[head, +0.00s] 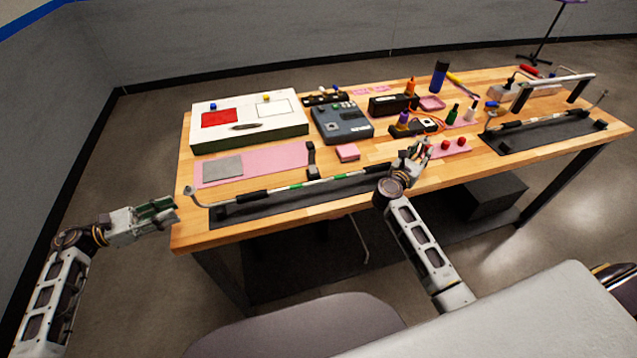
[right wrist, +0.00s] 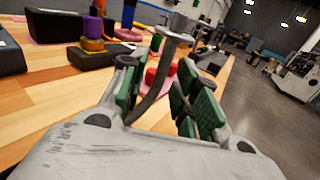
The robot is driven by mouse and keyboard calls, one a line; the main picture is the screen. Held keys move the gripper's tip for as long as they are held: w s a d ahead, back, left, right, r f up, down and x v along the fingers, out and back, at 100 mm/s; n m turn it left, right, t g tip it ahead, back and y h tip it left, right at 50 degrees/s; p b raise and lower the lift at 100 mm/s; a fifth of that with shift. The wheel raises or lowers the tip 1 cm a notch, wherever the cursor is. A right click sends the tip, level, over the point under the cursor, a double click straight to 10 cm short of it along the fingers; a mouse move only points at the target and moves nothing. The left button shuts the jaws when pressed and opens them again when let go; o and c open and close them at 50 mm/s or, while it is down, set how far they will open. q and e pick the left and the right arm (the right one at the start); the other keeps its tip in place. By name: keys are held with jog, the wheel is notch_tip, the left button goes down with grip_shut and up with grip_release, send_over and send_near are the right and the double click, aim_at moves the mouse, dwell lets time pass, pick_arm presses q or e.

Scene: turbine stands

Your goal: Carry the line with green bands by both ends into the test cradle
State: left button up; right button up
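The line with green bands (head: 330,180) is a thin pale rod with dark sleeves and a bent left end (head: 190,192). It lies along the table's front left edge, over a dark mat (head: 290,208). My left gripper (head: 168,212) is open and empty, just off the table's left edge, apart from the bent end. My right gripper (head: 418,152) is at the line's right end. In the right wrist view the grey bent end with its fitting (right wrist: 178,22) rises between the spread green-padded fingers (right wrist: 160,105). I cannot tell which stand is the test cradle.
A second dark mat (head: 550,140) at the right bears another line (head: 540,122) and end blocks. Behind are a white case (head: 250,135), a grey device (head: 342,125), red knobs (head: 460,141) and several bottles. A pink mat (head: 280,158) lies behind the green-banded line.

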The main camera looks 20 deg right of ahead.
jog(key=v, duration=1.1)
jog(key=shift+a, duration=0.15)
dwell(0.5)
